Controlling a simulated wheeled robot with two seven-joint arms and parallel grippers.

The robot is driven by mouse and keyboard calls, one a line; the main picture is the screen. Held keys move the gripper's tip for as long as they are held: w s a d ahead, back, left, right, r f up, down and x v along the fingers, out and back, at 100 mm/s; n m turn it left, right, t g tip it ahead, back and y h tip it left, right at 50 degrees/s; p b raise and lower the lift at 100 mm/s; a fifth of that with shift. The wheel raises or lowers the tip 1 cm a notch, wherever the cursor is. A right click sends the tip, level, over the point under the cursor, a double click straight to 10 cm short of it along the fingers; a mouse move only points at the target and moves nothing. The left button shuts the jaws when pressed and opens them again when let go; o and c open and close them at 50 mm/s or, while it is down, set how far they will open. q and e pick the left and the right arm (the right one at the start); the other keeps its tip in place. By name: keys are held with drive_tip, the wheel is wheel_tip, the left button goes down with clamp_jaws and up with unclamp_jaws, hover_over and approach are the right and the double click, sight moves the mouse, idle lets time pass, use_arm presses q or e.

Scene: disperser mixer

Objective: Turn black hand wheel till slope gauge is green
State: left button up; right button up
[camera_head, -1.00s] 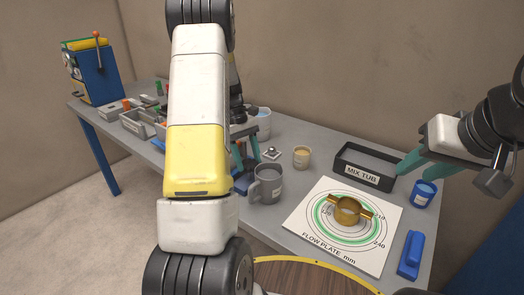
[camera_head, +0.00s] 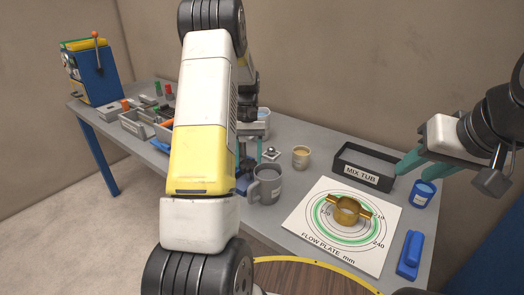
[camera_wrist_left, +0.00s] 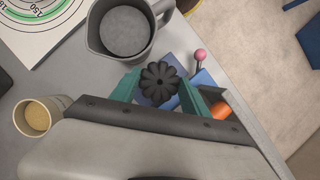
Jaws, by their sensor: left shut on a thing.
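The black hand wheel (camera_wrist_left: 160,84) is a fluted knob in the left wrist view, seen from above between my left fingers. My left gripper (camera_wrist_left: 158,90) is shut on it, with a teal finger on either side. In the head view, my left gripper (camera_head: 249,152) is partly behind my own arm, and the wheel cannot be made out there. A blue base (camera_wrist_left: 183,68) lies under the wheel. I cannot make out a slope gauge or its colour in either view. My right gripper (camera_head: 416,166) is open and empty, above the right end of the bench by the mix tub.
A grey mug (camera_head: 266,186) stands close to my left gripper. A blue lever machine (camera_head: 92,76) stands far left.

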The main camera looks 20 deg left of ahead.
idle(0.4)
use_arm(q)
drive_tip(key=o, duration=1.4)
drive_tip(key=shift+c, duration=0.2)
drive_tip(key=d+v, duration=0.1)
drive_tip(key=v, duration=0.6)
drive_tip(key=shift+a+r, duration=0.45)
drive_tip(key=shift+a, duration=0.1)
drive_tip(key=shift+w, duration=0.15)
